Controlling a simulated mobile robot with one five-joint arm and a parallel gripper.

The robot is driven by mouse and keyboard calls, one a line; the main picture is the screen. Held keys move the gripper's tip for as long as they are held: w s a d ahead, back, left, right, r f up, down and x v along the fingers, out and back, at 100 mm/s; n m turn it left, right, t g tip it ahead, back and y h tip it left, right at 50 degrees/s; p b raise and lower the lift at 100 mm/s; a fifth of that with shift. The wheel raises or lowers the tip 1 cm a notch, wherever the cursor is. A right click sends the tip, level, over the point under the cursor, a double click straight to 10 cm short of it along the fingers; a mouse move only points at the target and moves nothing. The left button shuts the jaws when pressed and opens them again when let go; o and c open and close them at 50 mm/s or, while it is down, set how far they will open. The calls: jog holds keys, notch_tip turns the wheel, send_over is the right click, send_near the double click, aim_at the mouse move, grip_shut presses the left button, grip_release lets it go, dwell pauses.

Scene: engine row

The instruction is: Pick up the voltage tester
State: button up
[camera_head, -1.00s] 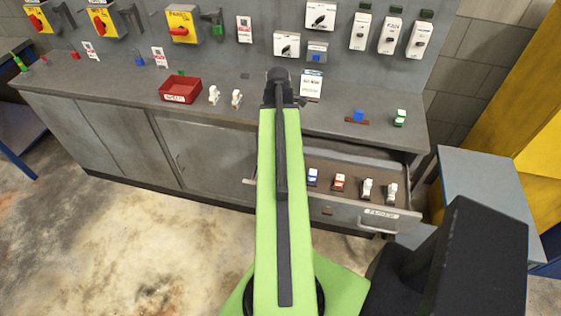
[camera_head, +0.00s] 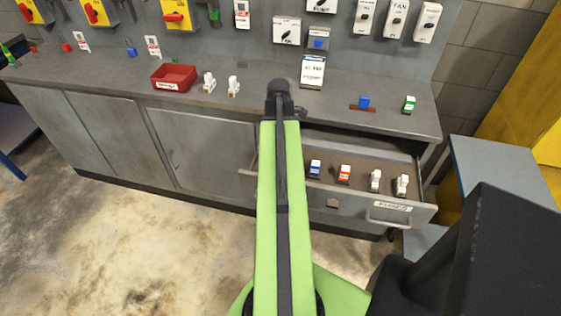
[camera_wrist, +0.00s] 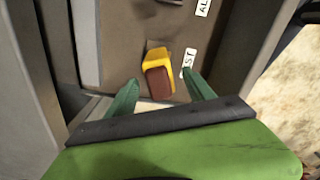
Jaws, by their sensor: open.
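A yellow object with a dark brown end (camera_wrist: 158,75), which looks like the voltage tester, shows in the wrist view on a grey-brown surface. A white label beside it appears to end in "ST". My gripper (camera_wrist: 163,79) is open, its two green fingers on either side of the object's near end in the picture. I cannot tell whether they touch it. In the head view I cannot make out the tester, and my gripper is hidden behind my arm.
The grey bench (camera_head: 130,85) carries a red bin (camera_head: 173,77), white parts and a blue block (camera_head: 363,102). An open drawer (camera_head: 390,207) holds several small breakers. Switches hang on the back panel. A grey-blue cabinet (camera_head: 500,175) stands at right. The floor at left is clear.

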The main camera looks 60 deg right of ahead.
jog(key=f+b, duration=0.5)
jog(key=shift+s+d+f, duration=0.1)
jog(key=shift+d+f, duration=0.05)
jog(key=shift+d, duration=0.05)
grip_shut()
